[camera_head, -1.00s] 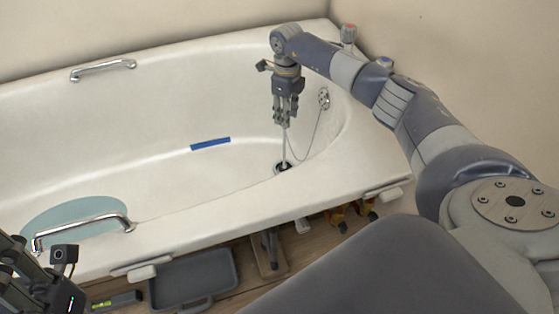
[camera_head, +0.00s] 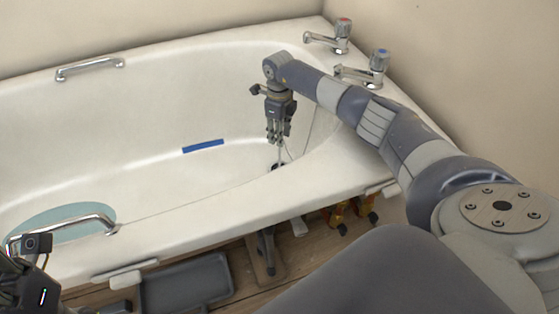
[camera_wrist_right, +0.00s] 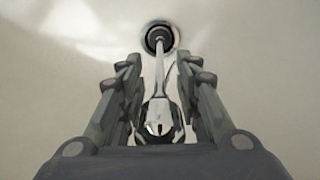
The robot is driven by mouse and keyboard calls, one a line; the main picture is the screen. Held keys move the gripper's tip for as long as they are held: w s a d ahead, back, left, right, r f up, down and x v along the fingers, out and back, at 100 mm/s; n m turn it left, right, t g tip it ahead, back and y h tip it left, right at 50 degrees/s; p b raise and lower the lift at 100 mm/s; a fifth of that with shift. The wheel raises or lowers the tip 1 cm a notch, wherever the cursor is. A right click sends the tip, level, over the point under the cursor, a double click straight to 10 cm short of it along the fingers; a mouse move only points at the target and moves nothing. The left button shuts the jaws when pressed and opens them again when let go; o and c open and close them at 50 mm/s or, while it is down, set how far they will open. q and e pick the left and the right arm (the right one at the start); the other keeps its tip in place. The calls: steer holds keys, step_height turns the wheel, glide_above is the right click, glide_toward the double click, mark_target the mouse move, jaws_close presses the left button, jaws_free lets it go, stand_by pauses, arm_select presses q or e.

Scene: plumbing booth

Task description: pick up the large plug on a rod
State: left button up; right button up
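The large plug on a rod stands upright in the bath; its thin metal rod (camera_head: 280,155) shows below my right gripper in the head view. In the right wrist view the rod (camera_wrist_right: 159,72) runs from a dark round plug end (camera_wrist_right: 159,39) at the drain to a shiny wider top (camera_wrist_right: 159,117). My right gripper (camera_head: 276,141) points down over the drain, and its fingers (camera_wrist_right: 160,72) stand apart on both sides of the rod and its top. Contact with the top is hard to tell. My left gripper (camera_head: 22,285) is partly cut off at the lower left; its fingertips are unclear.
The white bath (camera_head: 200,215) has a front rim, a near grab rail (camera_head: 70,228) and a far one (camera_head: 90,68). Two taps (camera_head: 342,36) stand at the right end. A blue strip (camera_head: 203,146) lies inside. A grey tray (camera_head: 187,283) is on the floor.

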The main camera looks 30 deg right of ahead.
jaws_close()
steer(key=shift+r, duration=0.1)
